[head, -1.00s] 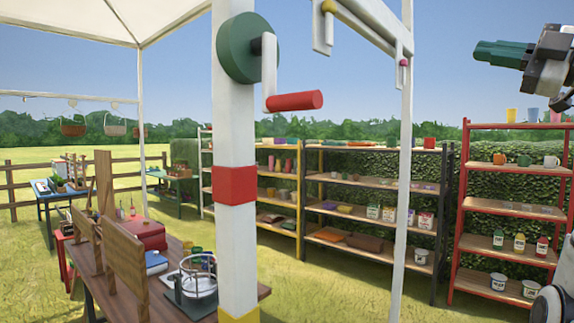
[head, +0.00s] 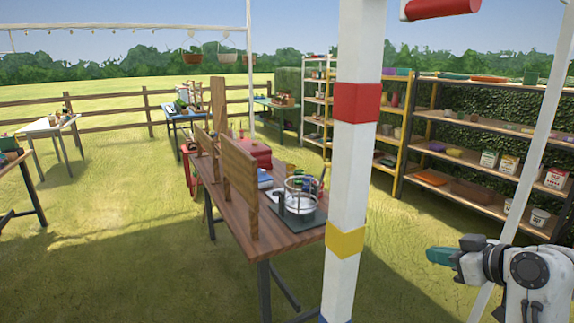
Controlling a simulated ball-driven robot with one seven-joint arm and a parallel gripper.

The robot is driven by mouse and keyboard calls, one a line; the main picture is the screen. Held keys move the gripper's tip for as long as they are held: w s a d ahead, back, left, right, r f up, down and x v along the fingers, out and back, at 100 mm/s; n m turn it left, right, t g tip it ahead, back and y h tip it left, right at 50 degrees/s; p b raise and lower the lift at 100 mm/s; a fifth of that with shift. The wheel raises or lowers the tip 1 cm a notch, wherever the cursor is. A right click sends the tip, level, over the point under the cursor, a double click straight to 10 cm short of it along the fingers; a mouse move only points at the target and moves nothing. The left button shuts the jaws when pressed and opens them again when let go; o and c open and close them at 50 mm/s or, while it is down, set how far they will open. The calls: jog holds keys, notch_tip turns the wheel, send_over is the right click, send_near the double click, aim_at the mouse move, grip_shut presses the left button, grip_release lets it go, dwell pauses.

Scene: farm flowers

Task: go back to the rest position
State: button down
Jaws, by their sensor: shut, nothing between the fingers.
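My gripper (head: 432,255) shows at the lower right of the head view, at the end of my white and black arm. Its teal fingers are together and point left, with nothing between them. It is in the air to the right of the white post (head: 352,150) with red and yellow bands, apart from it in the picture. The lower part of my arm runs out of the frame at the bottom right.
A wooden table (head: 294,238) with upright boards and a wire-ringed stand (head: 300,195) is left of the post. Shelves (head: 470,160) with pots and cartons stand behind at right. A thin white pole (head: 535,150) is near my arm. Open grass (head: 120,250) lies left.

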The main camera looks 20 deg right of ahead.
jog(key=s+a+f+m+g+y, duration=0.1)
jog(key=s+a+f+g, duration=0.3)
jog(key=a+f, duration=0.8)
jog(key=s+a+f+g, duration=0.3)
jog(key=s+a+f, duration=0.2)
jog(key=s+f, duration=0.3)
jog(key=s+a+f+g+h, duration=0.1)
jog(key=s+a+f+g, duration=0.3)
jog(key=s+f, duration=0.5)
jog(key=s+a, duration=0.1)
jog(key=s, duration=0.3)
jog(key=shift+s+f+m, duration=0.2)
jog(key=shift+s+m, duration=0.15)
jog(key=shift+m, duration=0.05)
